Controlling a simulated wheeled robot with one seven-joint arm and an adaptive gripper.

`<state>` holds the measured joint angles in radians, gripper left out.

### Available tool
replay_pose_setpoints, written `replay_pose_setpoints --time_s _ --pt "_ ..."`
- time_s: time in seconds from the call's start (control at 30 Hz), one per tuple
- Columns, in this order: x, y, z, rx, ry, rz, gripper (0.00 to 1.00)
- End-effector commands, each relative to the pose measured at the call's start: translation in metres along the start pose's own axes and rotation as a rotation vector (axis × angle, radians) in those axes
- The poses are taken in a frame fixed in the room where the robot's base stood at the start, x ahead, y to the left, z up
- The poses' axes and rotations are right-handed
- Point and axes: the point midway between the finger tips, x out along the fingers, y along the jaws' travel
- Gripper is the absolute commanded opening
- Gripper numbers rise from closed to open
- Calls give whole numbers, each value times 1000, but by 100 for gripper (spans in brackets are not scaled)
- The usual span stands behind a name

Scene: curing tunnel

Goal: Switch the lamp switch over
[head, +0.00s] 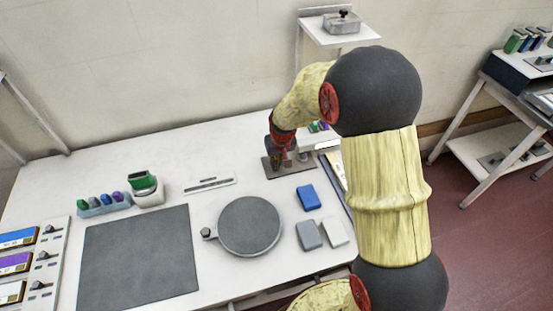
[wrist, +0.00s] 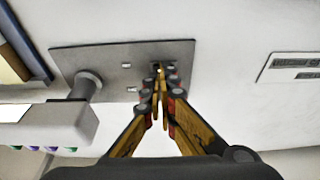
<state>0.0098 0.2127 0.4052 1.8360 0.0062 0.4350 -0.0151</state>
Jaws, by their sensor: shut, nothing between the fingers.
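A grey metal base plate (head: 270,169) lies on the white table near its back edge; it also shows in the wrist view (wrist: 115,58). A short grey post (wrist: 88,85) rises from the plate and meets a white block-shaped part (wrist: 62,125). The lamp switch (wrist: 158,67) appears as a small dark spot with a brass-coloured bit on the plate, largely hidden by my fingertips. My gripper (wrist: 160,88) is shut and empty, its tips right at the switch; I cannot tell whether they touch. In the head view my gripper (head: 280,155) points down over the plate.
A labelled strip (head: 209,185), a round grey disc (head: 249,226), a blue block (head: 308,197) and two paler blocks (head: 308,234) lie in front of the plate. A small raised shelf (head: 338,31) stands behind. A dark mat (head: 138,258) lies left.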

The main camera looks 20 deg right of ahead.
Motion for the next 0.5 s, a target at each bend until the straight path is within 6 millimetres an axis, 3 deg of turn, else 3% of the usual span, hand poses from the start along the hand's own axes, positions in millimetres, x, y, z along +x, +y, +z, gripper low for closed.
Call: replay_pose_setpoints --time_s 0.5 --pt "-1 0 -11 0 0 0 0"
